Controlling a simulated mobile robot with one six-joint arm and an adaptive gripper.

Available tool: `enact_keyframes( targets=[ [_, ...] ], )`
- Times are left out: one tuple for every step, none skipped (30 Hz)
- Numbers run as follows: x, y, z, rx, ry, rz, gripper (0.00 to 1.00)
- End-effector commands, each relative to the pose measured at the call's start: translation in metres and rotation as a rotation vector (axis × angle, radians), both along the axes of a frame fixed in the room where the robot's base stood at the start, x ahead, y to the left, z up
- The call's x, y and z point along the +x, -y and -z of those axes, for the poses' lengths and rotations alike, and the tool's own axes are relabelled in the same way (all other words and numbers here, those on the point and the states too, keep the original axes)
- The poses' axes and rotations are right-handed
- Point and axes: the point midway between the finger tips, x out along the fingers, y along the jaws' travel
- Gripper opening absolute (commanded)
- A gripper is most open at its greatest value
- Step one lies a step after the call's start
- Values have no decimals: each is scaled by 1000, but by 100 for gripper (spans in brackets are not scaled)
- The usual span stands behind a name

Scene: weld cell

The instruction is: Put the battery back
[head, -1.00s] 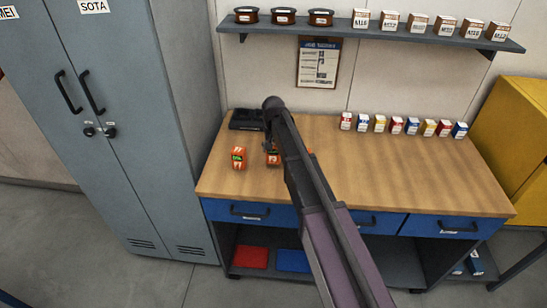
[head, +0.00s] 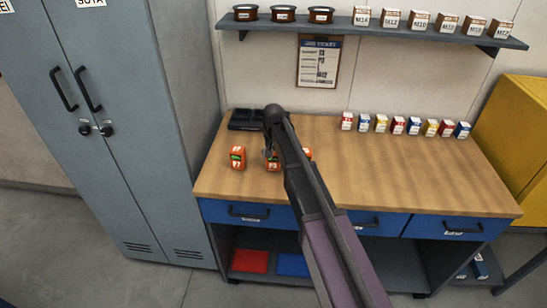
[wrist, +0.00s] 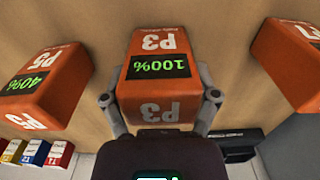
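Three orange batteries stand on the wooden bench (head: 400,180). Battery P3 (head: 272,166) is the middle one, partly hidden by my arm; in the wrist view its display reads 100% (wrist: 163,65). Battery P7 (head: 238,158) is to its left in the head view, and P5 (head: 308,154) shows only a sliver behind my arm. In the wrist view P5 (wrist: 45,85) reads 40%, and P7 (wrist: 290,65) is at the right edge. My gripper (wrist: 160,100) is open, one finger on each side of P3, with small gaps. A black charger (head: 244,120) sits at the bench's back left.
A row of small coloured boxes (head: 398,125) stands along the back of the bench. A shelf (head: 380,32) with spools and boxes is above. A grey locker (head: 120,120) is at left, a yellow cabinet (head: 515,140) at right.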

Motion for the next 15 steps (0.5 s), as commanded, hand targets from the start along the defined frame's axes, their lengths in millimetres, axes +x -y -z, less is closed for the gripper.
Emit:
enact_keyframes(
  targets=[
    [0, -1, 0, 0, 0, -1, 94],
    [0, -1, 0, 0, 0, -1, 100],
    [0, -1, 0, 0, 0, -1, 100],
    [0, -1, 0, 0, 0, -1, 100],
    [0, -1, 0, 0, 0, -1, 100],
    [0, -1, 0, 0, 0, -1, 100],
    [0, -1, 0, 0, 0, -1, 100],
    [0, -1, 0, 0, 0, -1, 100],
    [0, -1, 0, 0, 0, -1, 100],
    [0, -1, 0, 0, 0, -1, 100],
    [0, -1, 0, 0, 0, -1, 100],
    [0, -1, 0, 0, 0, -1, 100],
    [0, -1, 0, 0, 0, -1, 100],
    [0, -1, 0, 0, 0, -1, 100],
    [0, -1, -1, 0, 0, -1, 100]
  ],
)
